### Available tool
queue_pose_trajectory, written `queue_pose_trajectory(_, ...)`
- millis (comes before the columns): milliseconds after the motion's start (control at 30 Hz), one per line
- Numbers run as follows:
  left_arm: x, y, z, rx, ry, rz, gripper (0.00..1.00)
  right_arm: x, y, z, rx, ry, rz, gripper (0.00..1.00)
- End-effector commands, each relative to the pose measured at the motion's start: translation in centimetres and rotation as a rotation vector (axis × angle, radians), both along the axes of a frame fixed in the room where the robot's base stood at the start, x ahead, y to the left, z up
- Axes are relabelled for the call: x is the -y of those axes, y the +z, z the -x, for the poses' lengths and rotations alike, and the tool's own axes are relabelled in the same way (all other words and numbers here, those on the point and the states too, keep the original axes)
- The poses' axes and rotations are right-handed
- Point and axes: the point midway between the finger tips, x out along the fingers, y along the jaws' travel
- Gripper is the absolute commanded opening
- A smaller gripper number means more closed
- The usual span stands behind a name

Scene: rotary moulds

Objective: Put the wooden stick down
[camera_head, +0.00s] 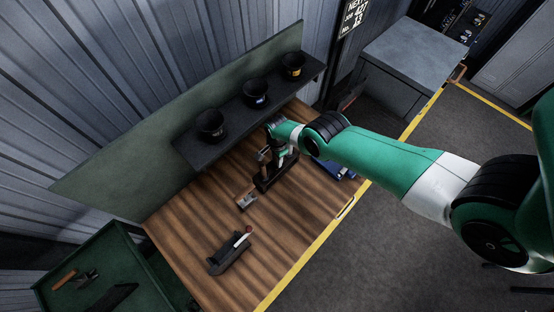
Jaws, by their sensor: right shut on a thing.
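My right gripper (264,160) reaches over the wooden workbench (195,220) from the right, just in front of the dark shelf. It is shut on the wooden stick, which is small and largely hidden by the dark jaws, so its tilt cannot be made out. A dark block-like thing (272,179) stands right by the jaws; whether the stick touches it cannot be told. My left gripper is not in view.
Three black pots (256,94) stand on the dark shelf (236,118). A small metal-and-wood piece (247,201) and a dark holder (229,257) with a red-tipped white tool lie nearer the front. A blue thing (338,170) lies right of the gripper. Bare wood is free at left.

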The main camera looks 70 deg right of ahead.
Motion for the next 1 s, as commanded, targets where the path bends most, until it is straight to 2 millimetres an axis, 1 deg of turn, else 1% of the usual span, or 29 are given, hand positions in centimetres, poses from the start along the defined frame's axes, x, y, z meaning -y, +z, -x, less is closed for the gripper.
queue_pose_trajectory(100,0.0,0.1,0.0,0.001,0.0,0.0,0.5,0.0,0.1,0.0,0.0,0.0,0.0,0.0)
queue_pose_trajectory(400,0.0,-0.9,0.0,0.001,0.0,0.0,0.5,0.0,-0.9,0.0,-0.001,0.0,-0.001,0.0)
queue_pose_trajectory(433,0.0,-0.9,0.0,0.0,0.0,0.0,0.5,0.0,-0.9,0.0,-0.001,0.0,-0.001,0.32)
queue_pose_trajectory(500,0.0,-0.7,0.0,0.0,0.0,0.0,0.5,0.0,-0.8,0.0,-0.001,0.0,-0.001,0.45)
queue_pose_trajectory(600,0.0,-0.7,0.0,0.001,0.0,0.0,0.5,0.0,-0.8,0.0,-0.001,0.0,-0.001,0.6)
queue_pose_trajectory(867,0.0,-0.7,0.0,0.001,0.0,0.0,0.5,0.0,-0.7,0.0,-0.001,0.0,-0.001,0.6)
queue_pose_trajectory(1000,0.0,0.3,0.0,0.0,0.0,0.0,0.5,0.0,0.3,0.0,-0.001,0.0,-0.001,0.6)
